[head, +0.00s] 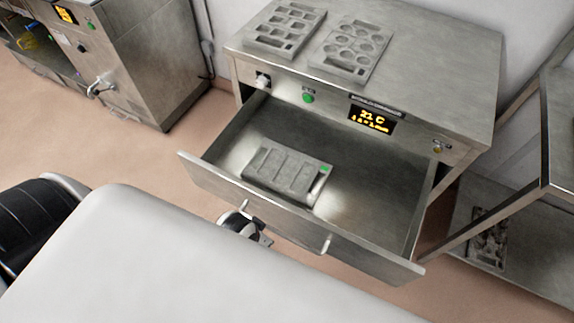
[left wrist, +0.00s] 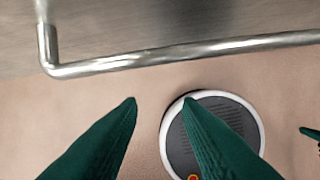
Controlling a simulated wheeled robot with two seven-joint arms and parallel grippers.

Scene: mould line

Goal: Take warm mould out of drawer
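The drawer (head: 290,218) of the steel cabinet is pulled open in the head view. A grey metal mould (head: 287,172) with long cavities and a green mark at one corner lies flat inside it, towards the left. The drawer's bar handle (head: 285,227) is on its front and also crosses the left wrist view (left wrist: 180,54). My left gripper (left wrist: 160,101) is open and empty, its two green fingers apart and clear of the bar in the picture. A dark green tip (left wrist: 310,132) at the right edge may be a finger of my right gripper; its state is hidden.
Two mould trays (head: 286,27) (head: 351,48) lie on the cabinet top. A lit display (head: 371,119) and green button (head: 308,98) are on the cabinet front. A steel rack (head: 510,245) stands at the right and a machine (head: 150,60) at the left. The drawer's right side is empty.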

